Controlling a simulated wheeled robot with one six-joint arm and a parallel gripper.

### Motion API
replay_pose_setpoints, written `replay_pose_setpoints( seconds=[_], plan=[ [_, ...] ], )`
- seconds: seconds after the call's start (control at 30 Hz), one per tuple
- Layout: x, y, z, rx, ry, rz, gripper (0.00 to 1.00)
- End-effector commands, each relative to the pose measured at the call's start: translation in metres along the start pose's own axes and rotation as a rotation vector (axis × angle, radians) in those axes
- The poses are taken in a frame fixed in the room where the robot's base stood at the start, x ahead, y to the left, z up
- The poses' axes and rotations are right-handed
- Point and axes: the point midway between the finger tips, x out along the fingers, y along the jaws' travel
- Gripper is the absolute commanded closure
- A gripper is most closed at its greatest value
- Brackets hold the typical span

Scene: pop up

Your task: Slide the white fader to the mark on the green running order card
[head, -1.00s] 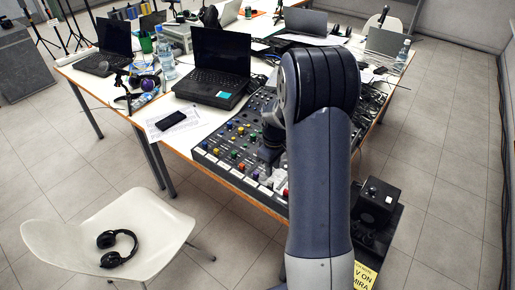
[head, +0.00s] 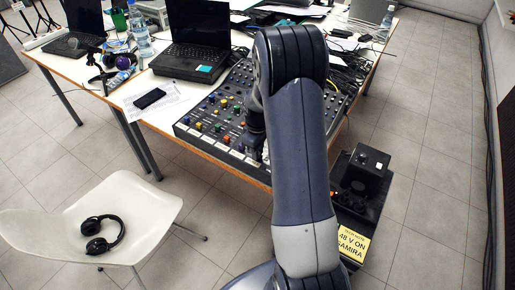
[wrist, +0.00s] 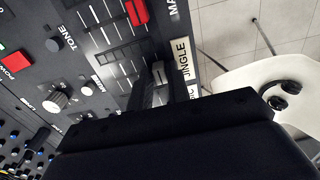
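A mixing desk (head: 215,125) lies on the table's near edge in the head view and fills the left of the wrist view (wrist: 75,25). In the wrist view my gripper (wrist: 160,84) is low over the fader slots by the JINGLE label (wrist: 183,58). Its two dark fingers stand apart, with a small pale fader cap (wrist: 158,72) between or just beyond their tips. I cannot tell if they touch it. A red fader cap (wrist: 137,12) sits farther up. I see no green card; the desk's right part is behind my arm in the head view.
A laptop (head: 200,45), phone (head: 149,98) and bottle (head: 140,32) stand left of and behind the desk. A white chair (head: 150,205) with headphones (head: 101,235) is at the front left. A black box (head: 366,168) and yellow card (head: 353,243) are right of my arm.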

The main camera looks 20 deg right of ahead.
Motion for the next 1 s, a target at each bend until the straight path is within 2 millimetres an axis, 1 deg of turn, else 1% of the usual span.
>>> replay_pose_setpoints(
  seconds=[0.03,0.2,0.47,0.93,0.97,1.0],
  plan=[
    [-0.001,0.0,0.0,0.0,0.0,0.0,0.87],
    [-0.001,0.0,0.0,0.0,0.0,0.0,1.0],
    [-0.001,0.002,0.0,0.001,0.0,0.0,1.0],
    [-0.001,0.03,0.0,0.0,0.001,0.001,1.0],
    [-0.001,0.03,0.0,0.0,0.001,0.001,0.87],
    [-0.002,0.03,0.0,-0.001,0.001,0.001,0.84]
  ],
)
